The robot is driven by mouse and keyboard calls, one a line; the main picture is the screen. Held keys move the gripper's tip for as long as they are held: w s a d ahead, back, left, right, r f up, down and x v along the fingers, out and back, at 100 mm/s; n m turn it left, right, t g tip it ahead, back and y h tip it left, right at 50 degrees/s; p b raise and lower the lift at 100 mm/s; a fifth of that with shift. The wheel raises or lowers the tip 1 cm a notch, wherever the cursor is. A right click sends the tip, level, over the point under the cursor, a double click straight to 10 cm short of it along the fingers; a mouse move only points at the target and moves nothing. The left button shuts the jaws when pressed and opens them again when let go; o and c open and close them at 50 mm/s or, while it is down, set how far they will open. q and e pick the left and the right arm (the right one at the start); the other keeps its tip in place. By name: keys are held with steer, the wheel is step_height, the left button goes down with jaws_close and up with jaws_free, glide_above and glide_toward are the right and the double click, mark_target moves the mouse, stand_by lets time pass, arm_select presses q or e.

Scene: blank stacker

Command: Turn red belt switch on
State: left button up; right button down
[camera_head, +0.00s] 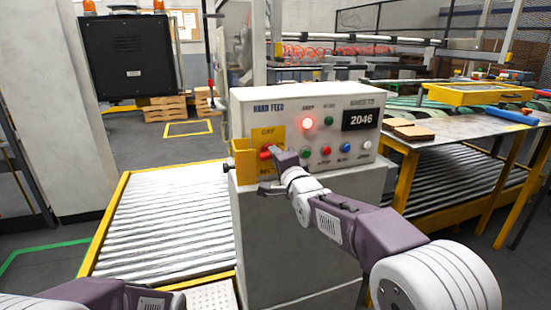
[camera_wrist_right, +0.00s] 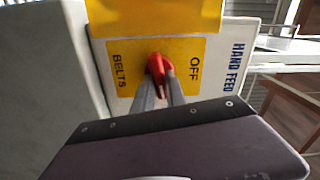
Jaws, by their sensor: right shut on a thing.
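The red belt switch (camera_head: 266,153) sits on a yellow plate (camera_head: 268,134) marked OFF at the left of the white control box (camera_head: 237,115). In the right wrist view the red switch handle (camera_wrist_right: 157,68) stands out from the yellow plate, between the words BELTS and OFF. My right gripper (camera_head: 270,152) is at the switch, and its two fingers are closed around the red handle in the wrist view (camera_wrist_right: 160,80). The fingers hide part of the handle. The left gripper cannot be made out; only part of my left arm shows at the bottom left.
A yellow bracket (camera_head: 243,160) juts out beside the switch. A roller conveyor (camera_head: 165,215) lies to the left. A work table (camera_head: 440,129) stands at the right.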

steer(key=shift+f+m, duration=0.1)
steer(key=shift+m, duration=0.9)
steer(key=c, duration=1.4)
jaws_free()
steer(key=shift+o, duration=0.2)
steer(key=shift+s, duration=0.1)
steer(key=v, duration=0.9)
steer(key=shift+b, duration=0.4)
